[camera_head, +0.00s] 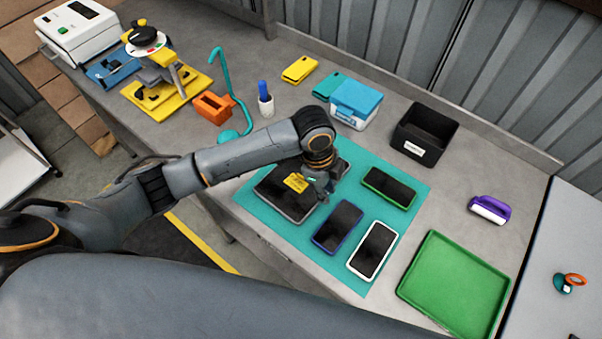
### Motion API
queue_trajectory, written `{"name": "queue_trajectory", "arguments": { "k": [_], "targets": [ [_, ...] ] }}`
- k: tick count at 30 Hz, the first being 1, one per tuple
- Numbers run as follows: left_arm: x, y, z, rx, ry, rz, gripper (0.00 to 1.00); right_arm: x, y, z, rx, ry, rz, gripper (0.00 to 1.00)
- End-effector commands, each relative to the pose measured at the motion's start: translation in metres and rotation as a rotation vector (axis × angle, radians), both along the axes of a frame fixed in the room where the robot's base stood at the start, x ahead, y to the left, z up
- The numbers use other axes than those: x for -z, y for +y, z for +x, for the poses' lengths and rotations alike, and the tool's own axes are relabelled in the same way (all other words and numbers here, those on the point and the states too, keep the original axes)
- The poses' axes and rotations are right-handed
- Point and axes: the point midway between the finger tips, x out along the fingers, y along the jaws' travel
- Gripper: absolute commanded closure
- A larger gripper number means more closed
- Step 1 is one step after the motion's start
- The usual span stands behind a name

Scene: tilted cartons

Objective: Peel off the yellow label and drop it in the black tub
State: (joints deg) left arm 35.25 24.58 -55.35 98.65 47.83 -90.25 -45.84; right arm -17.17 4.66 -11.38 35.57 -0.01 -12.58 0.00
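The yellow label (295,182) shows over the upper part of a dark tablet (285,205) on the teal mat (300,238). My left gripper (318,190) points down at the tablet's right side, just right of the label. The fingers are small and dark, so I cannot tell if they are open or shut, or if they touch the label. The black tub (410,151) stands upright behind the mat, to the right of my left gripper, with a white sticker on its front. My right gripper is not in view.
Phones with green (389,187), blue (338,226) and white (372,250) frames lie on the mat. A green tray (460,285) is at the front right. A blue-lidded box (355,102) stands left of the tub. A purple-handled tool (490,208) lies on clear bench at right.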

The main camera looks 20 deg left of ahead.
Motion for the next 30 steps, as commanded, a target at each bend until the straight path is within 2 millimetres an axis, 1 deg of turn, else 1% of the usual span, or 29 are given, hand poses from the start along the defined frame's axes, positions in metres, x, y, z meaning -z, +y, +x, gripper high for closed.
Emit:
{"name": "queue_trajectory", "arguments": {
  "k": [1, 3, 6, 10, 14, 19, 23, 30],
  "targets": [
    [-0.008, 0.016, 0.018, 0.046, -0.005, 0.047, 0.79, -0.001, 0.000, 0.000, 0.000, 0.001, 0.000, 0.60],
    [-0.015, 0.033, 0.034, 0.102, 0.005, 0.094, 0.79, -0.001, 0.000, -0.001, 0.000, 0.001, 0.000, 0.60],
    [-0.026, 0.056, 0.052, 0.156, 0.019, 0.145, 0.79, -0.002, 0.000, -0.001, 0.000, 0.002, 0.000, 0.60],
    [-0.036, 0.076, 0.066, 0.189, 0.032, 0.182, 0.79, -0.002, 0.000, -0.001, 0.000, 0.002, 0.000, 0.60],
    [-0.039, 0.083, 0.071, 0.201, 0.038, 0.194, 0.79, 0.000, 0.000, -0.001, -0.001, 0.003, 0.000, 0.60],
    [-0.029, 0.083, 0.070, 0.202, 0.038, 0.194, 0.79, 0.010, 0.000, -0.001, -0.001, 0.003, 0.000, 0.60],
    [-0.015, 0.083, 0.070, 0.202, 0.038, 0.193, 0.79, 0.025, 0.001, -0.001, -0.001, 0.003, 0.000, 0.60],
    [0.019, 0.084, 0.069, 0.202, 0.036, 0.193, 0.79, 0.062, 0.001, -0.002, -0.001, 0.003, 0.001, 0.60]
  ]
}}
